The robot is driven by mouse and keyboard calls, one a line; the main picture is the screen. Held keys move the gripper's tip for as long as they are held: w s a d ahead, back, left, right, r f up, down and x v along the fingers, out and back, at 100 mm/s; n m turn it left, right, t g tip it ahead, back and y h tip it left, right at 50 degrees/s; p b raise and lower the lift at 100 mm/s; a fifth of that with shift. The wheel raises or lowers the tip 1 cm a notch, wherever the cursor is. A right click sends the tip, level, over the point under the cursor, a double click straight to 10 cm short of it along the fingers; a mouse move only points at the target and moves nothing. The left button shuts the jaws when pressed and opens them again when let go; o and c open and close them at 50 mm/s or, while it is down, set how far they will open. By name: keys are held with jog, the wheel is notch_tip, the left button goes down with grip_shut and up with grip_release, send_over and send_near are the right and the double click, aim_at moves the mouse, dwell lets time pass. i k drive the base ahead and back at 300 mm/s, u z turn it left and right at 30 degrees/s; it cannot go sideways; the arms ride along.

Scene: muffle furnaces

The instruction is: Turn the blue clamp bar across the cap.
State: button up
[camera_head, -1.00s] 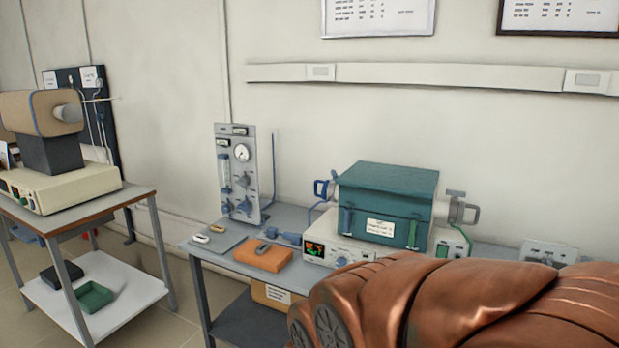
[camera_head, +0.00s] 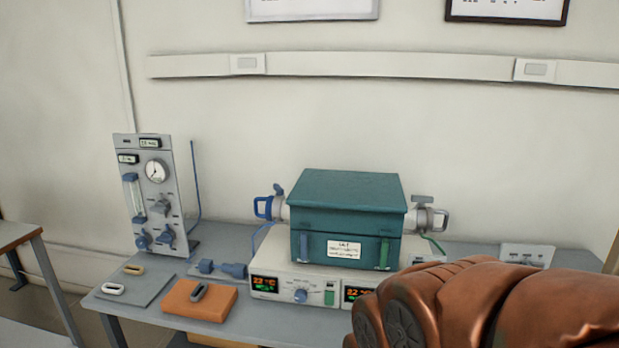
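A blue clamp bar (camera_head: 263,207) shows as a loop at the left end of the tube that runs through the teal furnace (camera_head: 347,190). The pale tube end (camera_head: 283,210) is beside it; the cap is too small to make out clearly. A grey clamp (camera_head: 441,219) sits on the tube's right end. My copper-coloured arm fills the lower right, well to the right of the blue clamp bar. My gripper is out of view.
The grey bench (camera_head: 130,305) carries a gauge panel (camera_head: 156,190), an orange block (camera_head: 200,300), blue fittings (camera_head: 220,268) and the furnace's control box (camera_head: 315,290). A socket box (camera_head: 526,255) stands at the right. A wall rail (camera_head: 380,64) runs above.

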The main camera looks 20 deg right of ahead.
aim_at(280, 192)
jog(key=z, duration=0.05)
jog(key=i, duration=0.65)
jog(key=u, duration=0.7)
jog(key=i, duration=0.65)
jog(key=u, duration=0.7)
